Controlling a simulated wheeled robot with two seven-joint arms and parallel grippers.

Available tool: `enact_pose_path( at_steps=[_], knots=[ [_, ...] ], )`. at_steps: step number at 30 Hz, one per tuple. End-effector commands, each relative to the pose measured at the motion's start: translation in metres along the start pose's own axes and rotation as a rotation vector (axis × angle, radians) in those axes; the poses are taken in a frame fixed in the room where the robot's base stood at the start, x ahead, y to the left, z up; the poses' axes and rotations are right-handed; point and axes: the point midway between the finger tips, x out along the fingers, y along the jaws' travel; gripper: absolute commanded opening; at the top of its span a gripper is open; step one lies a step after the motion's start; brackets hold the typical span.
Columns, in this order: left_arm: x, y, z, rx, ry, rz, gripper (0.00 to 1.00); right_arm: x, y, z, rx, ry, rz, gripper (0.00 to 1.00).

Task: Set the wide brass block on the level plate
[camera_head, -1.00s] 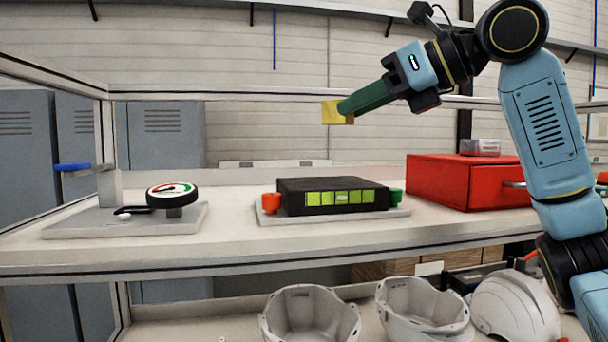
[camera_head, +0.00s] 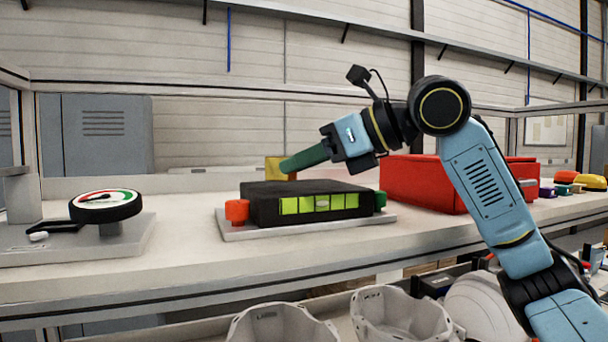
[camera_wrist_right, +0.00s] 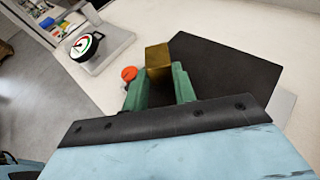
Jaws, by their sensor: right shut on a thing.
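The brass block (camera_head: 274,168) is at the tip of my right gripper (camera_head: 290,165), which is shut on it. In the right wrist view the block (camera_wrist_right: 157,58) sits between the two green fingers (camera_wrist_right: 160,85). The level plate is a black slab (camera_head: 262,203) with a green-yellow level strip on its front, on a pale base (camera_head: 240,235) with a red knob (camera_head: 237,211) and a green knob (camera_head: 380,200). The block is over or just behind the slab's back left part; whether it touches is not clear. My left gripper is not in view.
A dial gauge (camera_head: 105,203) on a grey base stands to the left. A red box (camera_head: 420,182) stands to the right behind my right arm. White helmet shells (camera_head: 280,325) lie on the shelf below. The bench front is clear.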

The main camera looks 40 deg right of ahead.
Motion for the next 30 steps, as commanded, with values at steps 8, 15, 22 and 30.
enact_pose_path(
  at_steps=[8, 15, 22, 30],
  knots=[
    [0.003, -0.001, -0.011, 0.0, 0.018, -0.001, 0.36, 0.004, 0.0, -0.01, 0.0, -0.003, 0.0, 0.0],
    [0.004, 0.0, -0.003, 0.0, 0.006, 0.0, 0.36, 0.005, 0.0, -0.013, 0.0, 0.0, 0.0, 0.31],
    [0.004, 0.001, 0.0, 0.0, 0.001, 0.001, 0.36, 0.005, 0.0, -0.013, 0.0, 0.0, 0.0, 0.49],
    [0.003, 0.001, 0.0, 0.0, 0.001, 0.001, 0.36, 0.002, 0.0, -0.009, 0.0, -0.002, -0.001, 0.49]
  ],
)
